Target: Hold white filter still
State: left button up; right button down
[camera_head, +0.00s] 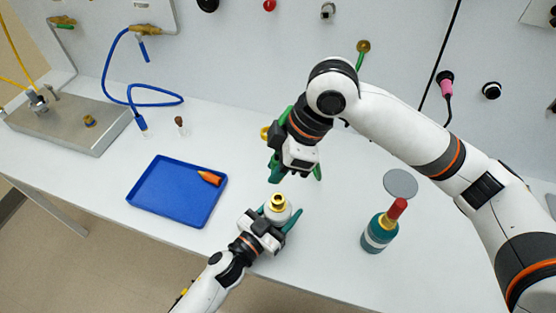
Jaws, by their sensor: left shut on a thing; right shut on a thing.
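The white filter (286,212), a small round body with a brass fitting on top, is upright in my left gripper (275,213). The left gripper is shut on it from the front, with its green fingers on either side. My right gripper (296,173) is above and slightly behind the filter, pointing down. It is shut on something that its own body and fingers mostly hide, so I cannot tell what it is. A gap shows between the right fingers and the brass fitting.
A blue tray (160,200) with an orange item (210,178) lies left. A green bottle with a red top (383,226) stands right, near a grey disc (400,183). A metal box (75,120) and blue hose (155,104) are at the back left.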

jog(key=shift+f, duration=2.45)
jog(key=shift+f, duration=1.45)
jog(key=c, duration=1.1)
grip_release()
jog(key=shift+c, duration=0.2)
jog(key=v, duration=1.2)
jog(key=shift+w, duration=0.1)
